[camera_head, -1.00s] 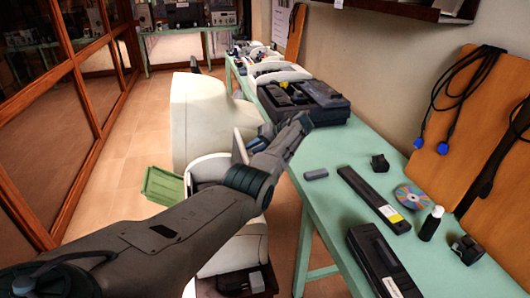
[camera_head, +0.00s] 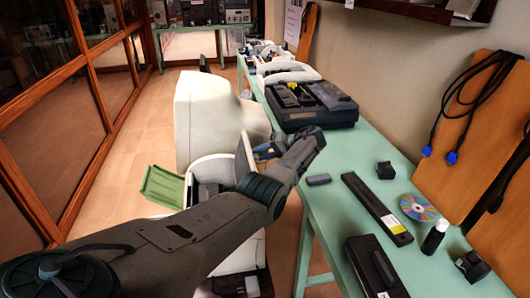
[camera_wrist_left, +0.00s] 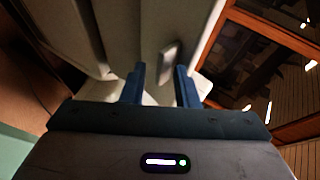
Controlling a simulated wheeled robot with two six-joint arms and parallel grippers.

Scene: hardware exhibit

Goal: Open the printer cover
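A white printer (camera_head: 207,166) with a green tray (camera_head: 163,186) on its left side stands beside the table, partly hidden by my left arm. A white upright panel, seemingly its cover (camera_head: 245,155), rises at its right side. My left gripper (camera_head: 268,150) is close to this panel, with its blue fingers partly hidden behind my wrist. In the left wrist view, the left gripper's fingers (camera_wrist_left: 160,88) are apart. A pale panel (camera_wrist_left: 135,35) fills the space ahead, with a small grey handle-like part (camera_wrist_left: 168,62) just beyond the finger gap. Contact is unclear. My right gripper is not in view.
The green table (camera_head: 325,215) runs along the right, holding a dark machine (camera_head: 322,118), a long black bar (camera_head: 376,207), a disc (camera_head: 418,208) and a small bottle (camera_head: 435,237). A large white machine (camera_head: 215,115) stands behind the printer. Floor at left is clear.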

